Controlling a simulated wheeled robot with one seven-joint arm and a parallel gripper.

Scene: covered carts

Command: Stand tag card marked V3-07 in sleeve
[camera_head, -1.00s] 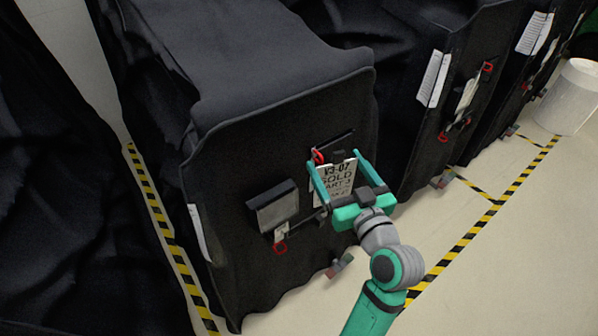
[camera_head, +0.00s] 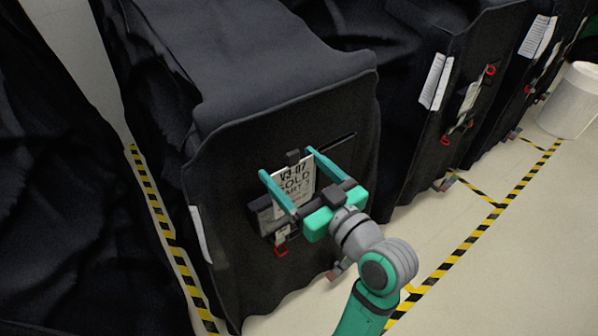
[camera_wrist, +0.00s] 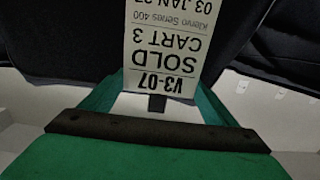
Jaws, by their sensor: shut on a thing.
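The white tag card (camera_head: 293,188), printed V3-07 SOLD CART 3, stands nearly upright at the front of the near covered cart. My gripper (camera_head: 286,162) is shut on it, with a teal finger at each side edge. The card also shows upside down in the wrist view (camera_wrist: 164,45), with a small dark tab at its V3-07 end. The dark sleeve (camera_head: 258,211) on the cart front is mostly hidden behind the card and my gripper. I cannot tell whether the card's lower edge is inside it.
The near cart's black cover (camera_head: 290,110) fills the middle. A red ring (camera_head: 281,251) hangs below the sleeve. More covered carts with papers (camera_head: 435,80) stand to the right. Yellow-black floor tape (camera_head: 500,205) and a white bin (camera_head: 572,100) lie beyond.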

